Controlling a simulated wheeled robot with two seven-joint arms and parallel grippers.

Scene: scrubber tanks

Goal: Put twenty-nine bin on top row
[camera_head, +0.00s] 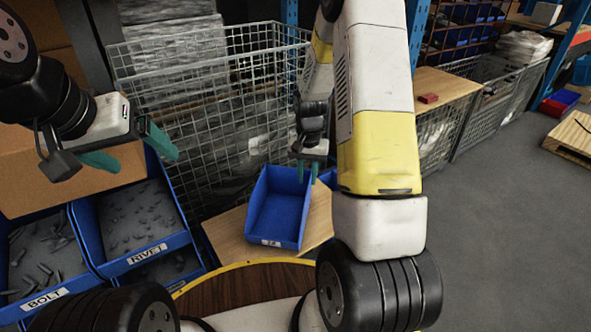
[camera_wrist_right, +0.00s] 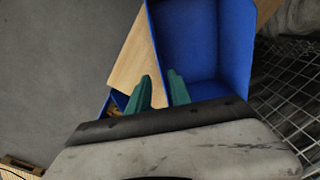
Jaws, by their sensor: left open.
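A blue bin (camera_head: 278,208) with a small white label on its front lip is at the centre of the head view, over a wooden board. The label is too small to read surely. My right gripper (camera_head: 308,172) is at the bin's far right rim, one finger on each side of it. In the right wrist view the bin's inside (camera_wrist_right: 205,40) shows, with its wall running down between the green fingers (camera_wrist_right: 160,85). I cannot tell whether they press on it. My left gripper (camera_head: 128,155) is open and empty at the upper left, above the small-parts bins.
A bolt bin (camera_head: 47,297) and a rivet bin (camera_head: 147,252) stand at lower left. A wire mesh cage (camera_head: 240,120) is behind the blue bin. The wooden board (camera_head: 227,238) lies under it.

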